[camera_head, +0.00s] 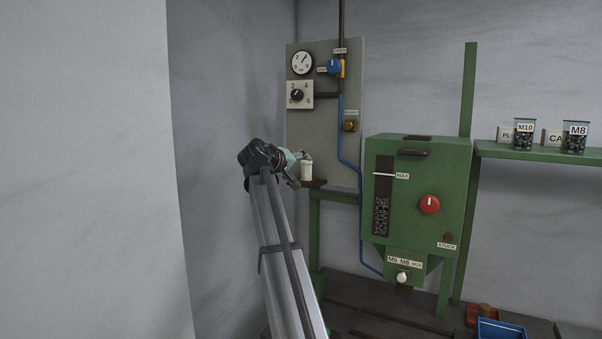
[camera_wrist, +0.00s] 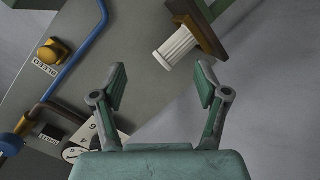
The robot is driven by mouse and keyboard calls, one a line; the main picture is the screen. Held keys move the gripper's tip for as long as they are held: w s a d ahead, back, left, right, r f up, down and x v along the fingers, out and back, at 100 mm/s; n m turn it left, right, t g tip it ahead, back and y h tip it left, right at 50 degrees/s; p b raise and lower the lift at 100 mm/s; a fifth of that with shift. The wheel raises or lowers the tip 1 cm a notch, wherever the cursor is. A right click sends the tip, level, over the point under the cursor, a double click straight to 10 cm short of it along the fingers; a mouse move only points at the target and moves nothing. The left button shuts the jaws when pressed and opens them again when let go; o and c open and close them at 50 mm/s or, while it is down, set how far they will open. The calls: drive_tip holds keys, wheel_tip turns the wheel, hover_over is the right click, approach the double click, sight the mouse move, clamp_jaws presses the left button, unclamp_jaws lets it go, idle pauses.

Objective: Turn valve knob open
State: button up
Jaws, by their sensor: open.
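The blue valve knob (camera_head: 334,66) sits on a brass body on the upper part of the grey panel (camera_head: 327,110), with an OPEN label (camera_head: 340,50) above it and a SHUT label (camera_head: 322,70) to its left. Which way the knob points is too small to tell. In the wrist view, the knob (camera_wrist: 11,144) shows only partly at the lower left edge, outside my fingers. My gripper (camera_head: 296,168) is below and left of the knob in the head view, apart from it. In the wrist view my gripper (camera_wrist: 160,85) is open with nothing between its fingers.
A white ribbed cylinder (camera_wrist: 176,45) on a brown ledge (camera_head: 314,183) is close beyond my fingers. A blue pipe (camera_head: 341,130) and brass BLEED knob (camera_head: 349,125) are below the valve. A round gauge (camera_head: 302,63) and numbered dial (camera_head: 299,95) are left. A green hopper (camera_head: 410,230) stands right.

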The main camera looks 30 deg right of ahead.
drive_tip(key=shift+w+f, duration=0.15)
drive_tip(key=shift+f, duration=0.7)
